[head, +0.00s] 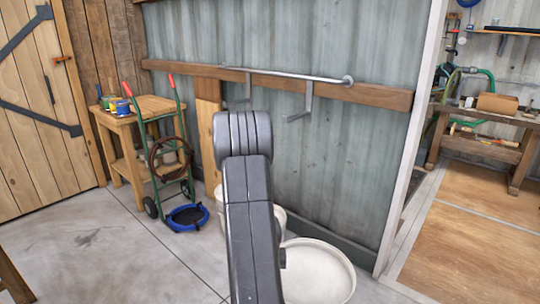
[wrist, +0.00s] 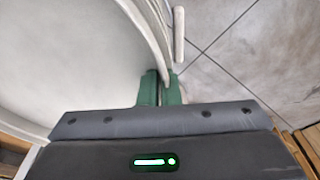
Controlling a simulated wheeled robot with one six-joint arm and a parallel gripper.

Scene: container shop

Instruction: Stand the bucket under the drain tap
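A large white bucket (head: 320,272) shows at the bottom of the head view, right of my arm, its wide round opening facing up. In the wrist view its pale wall and rim (wrist: 138,20) fill the left side. My gripper (wrist: 160,88) has its green fingers close together, one on each side of the bucket's rim, and looks shut on it. A short white cylinder (wrist: 178,35), perhaps the bucket's handle grip, lies just right of the rim. My arm hides the gripper in the head view. I cannot make out a drain tap in either view.
Another white container (head: 279,215) stands partly hidden behind my arm near the wall. A green hand truck (head: 183,150) with a blue ring (head: 187,217) at its base stands left, beside a wooden table (head: 150,105). A workbench (head: 485,125) is at right.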

